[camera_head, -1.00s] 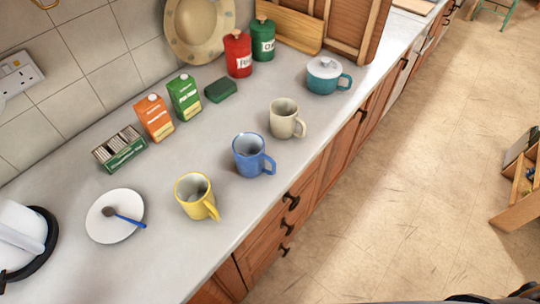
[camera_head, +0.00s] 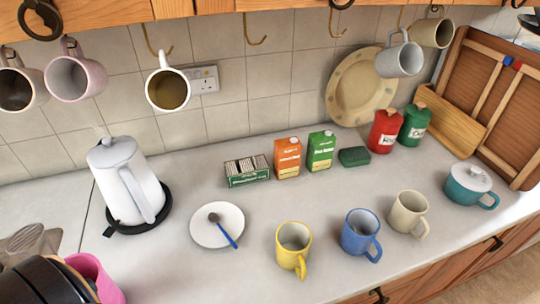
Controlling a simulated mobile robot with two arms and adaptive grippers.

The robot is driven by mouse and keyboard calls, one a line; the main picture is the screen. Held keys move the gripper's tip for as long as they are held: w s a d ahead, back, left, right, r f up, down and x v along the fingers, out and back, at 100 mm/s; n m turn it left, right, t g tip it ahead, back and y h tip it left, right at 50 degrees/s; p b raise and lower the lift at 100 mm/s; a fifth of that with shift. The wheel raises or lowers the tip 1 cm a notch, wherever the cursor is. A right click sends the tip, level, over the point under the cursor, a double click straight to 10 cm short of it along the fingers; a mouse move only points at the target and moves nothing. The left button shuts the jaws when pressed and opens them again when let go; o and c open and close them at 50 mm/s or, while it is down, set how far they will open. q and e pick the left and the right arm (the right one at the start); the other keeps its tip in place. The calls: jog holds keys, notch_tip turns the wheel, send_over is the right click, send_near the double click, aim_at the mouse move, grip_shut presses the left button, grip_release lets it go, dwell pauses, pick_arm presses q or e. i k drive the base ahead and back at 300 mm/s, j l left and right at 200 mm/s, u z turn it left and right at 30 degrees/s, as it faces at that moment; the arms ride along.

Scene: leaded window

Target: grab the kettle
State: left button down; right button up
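The white kettle (camera_head: 113,165) stands upright on its round black base (camera_head: 150,222) at the left of the counter. Its lid is on, and its handle faces the front right. A faint wisp that looks like steam shows above it. Neither of my grippers can be seen in the head view.
A white saucer (camera_head: 204,232) with a blue-handled spoon lies right of the kettle. Yellow (camera_head: 292,240), blue (camera_head: 356,236) and cream (camera_head: 405,214) mugs line the front. Mugs hang above, including a pink one (camera_head: 76,77). A dark rounded object (camera_head: 45,285) and pink vessel (camera_head: 97,277) stand front left.

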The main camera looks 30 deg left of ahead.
aim_at(133, 194)
jog(key=u, duration=1.95)
jog(key=i, duration=0.05)
